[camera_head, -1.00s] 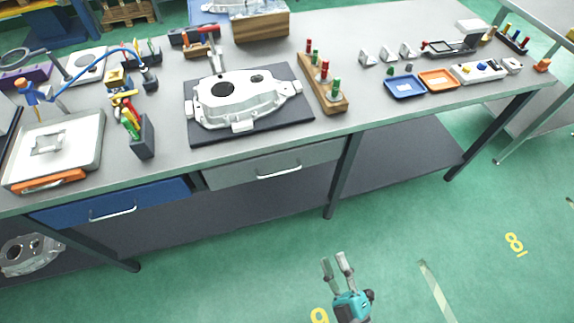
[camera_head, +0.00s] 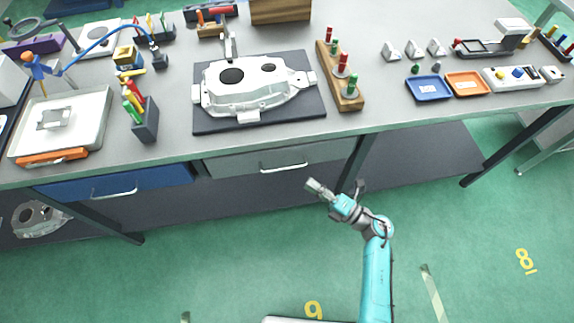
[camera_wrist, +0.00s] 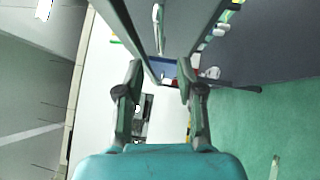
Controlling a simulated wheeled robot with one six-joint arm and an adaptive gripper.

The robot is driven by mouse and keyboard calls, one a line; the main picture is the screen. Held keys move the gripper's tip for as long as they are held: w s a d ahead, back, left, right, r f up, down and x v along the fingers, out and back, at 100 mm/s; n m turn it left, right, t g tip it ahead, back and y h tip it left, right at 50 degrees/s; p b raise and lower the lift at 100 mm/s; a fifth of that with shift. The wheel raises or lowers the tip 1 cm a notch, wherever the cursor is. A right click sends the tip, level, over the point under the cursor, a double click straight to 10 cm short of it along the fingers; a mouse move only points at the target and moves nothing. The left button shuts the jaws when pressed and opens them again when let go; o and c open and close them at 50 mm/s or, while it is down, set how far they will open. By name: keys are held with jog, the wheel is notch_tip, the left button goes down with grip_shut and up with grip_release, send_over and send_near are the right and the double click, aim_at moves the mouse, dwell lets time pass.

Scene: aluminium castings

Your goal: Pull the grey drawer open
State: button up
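The grey drawer (camera_head: 232,167) sits under the front edge of the workbench, right of the blue drawer. It looks shut, and its bar handle (camera_head: 284,168) is bare. My gripper (camera_head: 312,186) is in front of the bench, a little right of and below the handle in the head view, and apart from it. In the wrist view my gripper (camera_wrist: 160,70) has its two fingers spread with nothing between them. I cannot make out the grey drawer for certain in the wrist view.
A blue drawer (camera_head: 150,181) is to the left. A bench leg (camera_head: 350,165) stands close to my gripper. Above the drawers, a casting (camera_head: 255,92) lies on a dark mat (camera_head: 215,124). The green floor in front is clear.

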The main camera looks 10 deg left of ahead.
aim_at(286, 168)
jog(key=x, duration=1)
jog(key=shift+a, duration=0.1)
grip_shut()
